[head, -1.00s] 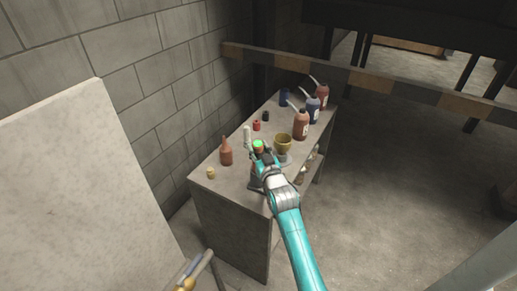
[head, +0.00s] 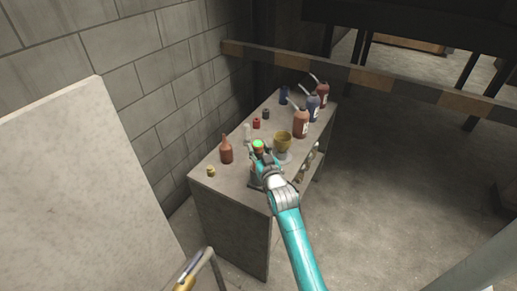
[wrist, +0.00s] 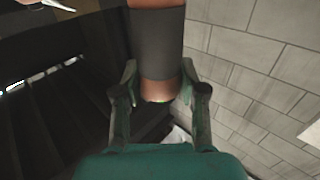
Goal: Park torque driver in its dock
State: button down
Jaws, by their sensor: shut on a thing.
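The torque driver appears to be the brown, grey-banded body (wrist: 157,45) upright between my fingers in the wrist view. In the head view its bright green end (head: 258,144) shows above the bench. My gripper (head: 259,153) is shut on it over the bench's near part; its fingers also show in the wrist view (wrist: 159,80). Whether the driver touches anything below is hidden.
The bench (head: 213,177) holds a brown bottle (head: 226,152), a small yellow piece (head: 211,171), a yellow cup (head: 283,141), a red piece (head: 256,124) and several pump bottles behind. A block wall (head: 150,90) is at left. Open floor (head: 400,180) is at right.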

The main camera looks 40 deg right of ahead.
jog(key=shift+f, duration=0.1)
jog(key=c, duration=0.7)
grip_release()
jog(key=shift+o, duration=0.7)
jog(key=shift+f, duration=0.15)
jog(key=v, duration=1.2)
